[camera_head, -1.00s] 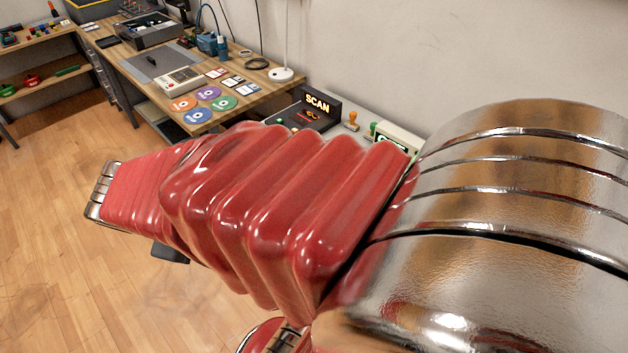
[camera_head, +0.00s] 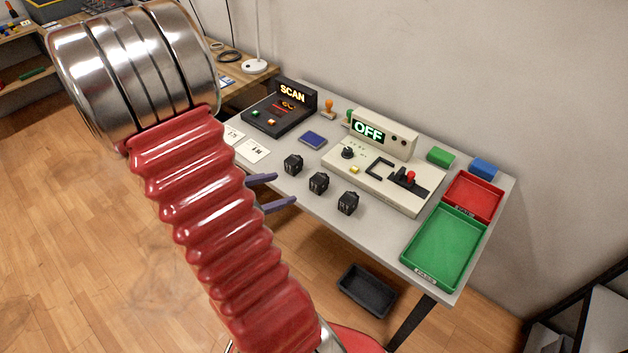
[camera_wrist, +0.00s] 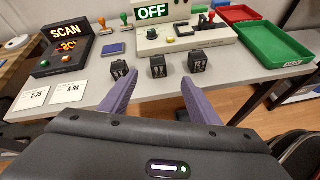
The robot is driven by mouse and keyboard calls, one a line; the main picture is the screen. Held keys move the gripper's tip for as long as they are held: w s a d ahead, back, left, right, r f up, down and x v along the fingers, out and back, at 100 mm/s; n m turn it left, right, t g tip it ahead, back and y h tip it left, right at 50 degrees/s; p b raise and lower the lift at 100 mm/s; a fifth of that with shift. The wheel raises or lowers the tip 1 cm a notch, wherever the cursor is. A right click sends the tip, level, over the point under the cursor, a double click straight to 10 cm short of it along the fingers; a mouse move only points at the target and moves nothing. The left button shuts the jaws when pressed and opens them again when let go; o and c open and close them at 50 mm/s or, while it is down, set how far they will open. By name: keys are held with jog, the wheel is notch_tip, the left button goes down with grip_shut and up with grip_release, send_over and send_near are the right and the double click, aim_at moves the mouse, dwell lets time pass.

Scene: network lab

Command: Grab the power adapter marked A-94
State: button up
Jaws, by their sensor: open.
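Three black power adapters stand in a row near the table's front edge: a left one (camera_head: 293,164), a middle one (camera_head: 318,183) and a right one (camera_head: 347,202). In the wrist view the left (camera_wrist: 119,70), middle (camera_wrist: 158,67) and right (camera_wrist: 197,60) adapters carry small pale marks, too small to read surely. My gripper (camera_head: 286,188) has two purple fingers, apart and empty, pointing at the row. In the wrist view its fingertips (camera_wrist: 160,79) lie either side of the middle adapter in the picture, short of it. Nothing is between them.
Two white cards lie left, one seeming to end in 94 (camera_wrist: 67,90). Behind the adapters stand a SCAN device (camera_head: 282,108), a blue pad (camera_head: 313,140) and an OFF console (camera_head: 375,170). Red (camera_head: 488,190) and green (camera_head: 472,222) trays stand right. A black bin (camera_head: 350,290) is below.

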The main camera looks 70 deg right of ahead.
aim_at(314, 185)
jog(key=s+d+f+n+h, duration=0.1)
jog(key=d+f+n, duration=0.2)
jog(key=d+f, duration=0.1)
jog(key=shift+s+f+n, duration=0.3)
jog(key=shift+f+n, duration=0.1)
jog(key=shift+f, duration=0.35)
jog(key=shift+t, duration=0.3)
jog(key=shift+x, duration=4.3)
jog(key=shift+s+d, duration=0.1)
jog(key=shift+s, duration=0.05)
jog(key=shift+x, duration=2.45)
jog(key=shift+s+f, duration=0.15)
jog(key=shift+c, duration=0.3)
jog(key=c, duration=1.2)
